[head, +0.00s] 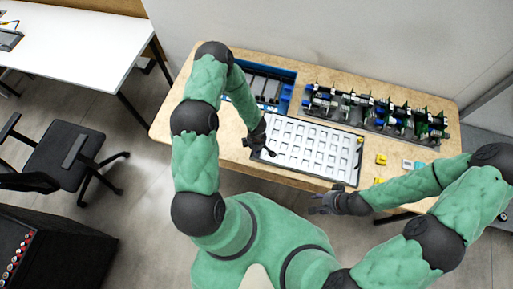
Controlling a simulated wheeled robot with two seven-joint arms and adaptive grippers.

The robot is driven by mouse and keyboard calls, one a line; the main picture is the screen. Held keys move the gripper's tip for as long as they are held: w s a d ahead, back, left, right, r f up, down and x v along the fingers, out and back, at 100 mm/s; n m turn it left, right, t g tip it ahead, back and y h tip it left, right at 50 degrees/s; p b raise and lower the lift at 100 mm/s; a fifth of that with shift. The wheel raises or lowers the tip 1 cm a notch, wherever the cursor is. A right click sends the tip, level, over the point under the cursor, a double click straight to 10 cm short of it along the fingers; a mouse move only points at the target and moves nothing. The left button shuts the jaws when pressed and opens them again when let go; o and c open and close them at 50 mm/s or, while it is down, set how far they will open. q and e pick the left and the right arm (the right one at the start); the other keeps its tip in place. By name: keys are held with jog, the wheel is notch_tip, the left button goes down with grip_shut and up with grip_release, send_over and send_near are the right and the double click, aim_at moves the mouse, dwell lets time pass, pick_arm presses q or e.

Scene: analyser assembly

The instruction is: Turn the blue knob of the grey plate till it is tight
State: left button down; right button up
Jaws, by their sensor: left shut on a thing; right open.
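The grey plate (318,128) is a pale, wide panel with rows of square openings in a dark frame, lying flat near the table's front edge. My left gripper (268,150) is at the plate's left end, low over its front left corner. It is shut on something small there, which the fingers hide. The blue knob cannot be made out; the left gripper covers the spot where it appears to be. My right gripper (318,204) is open and empty, in front of the table's front edge, apart from the plate.
A blue crate (289,91) with dark modules stands behind the plate. A long rack (378,112) of green, blue and black parts stands at the back right. Yellow pieces (381,159) and pale pieces (407,164) lie right of the plate. The wooden table (172,112) is bare at its left end.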

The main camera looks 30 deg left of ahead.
dwell(0.4)
pick_arm(q)
jog(key=c, duration=1.1)
grip_release()
jog(key=shift+o, duration=0.2)
